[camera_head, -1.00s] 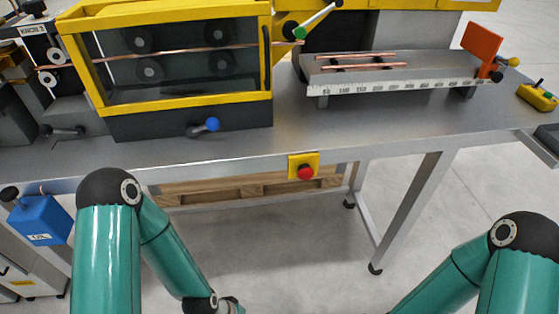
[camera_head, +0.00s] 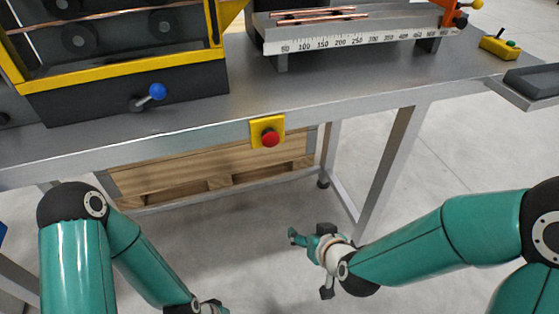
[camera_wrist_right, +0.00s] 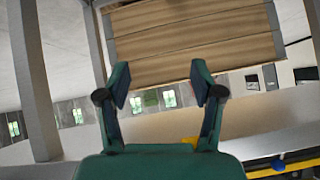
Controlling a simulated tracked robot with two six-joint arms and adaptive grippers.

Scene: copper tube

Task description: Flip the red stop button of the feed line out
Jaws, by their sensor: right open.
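The red stop button (camera_head: 270,139) sits on a yellow plate (camera_head: 256,128) on the front edge of the metal table. My right gripper (camera_head: 293,238) is below the table edge, in front of and lower than the button, and apart from it. In the right wrist view its two fingers (camera_wrist_right: 158,85) stand apart with nothing between them. A small yellow patch (camera_wrist_right: 190,141) shows there behind the gripper's body; it looks like the button's plate, and the red cap is hidden.
The table's front edge (camera_head: 180,145) runs above the gripper, with a table leg (camera_head: 388,170) to the right. A wooden crate (camera_head: 200,170) is under the table. A blue-knobbed lever (camera_head: 156,92) and a yellow control box (camera_head: 500,47) stand on top. Floor around the gripper is clear.

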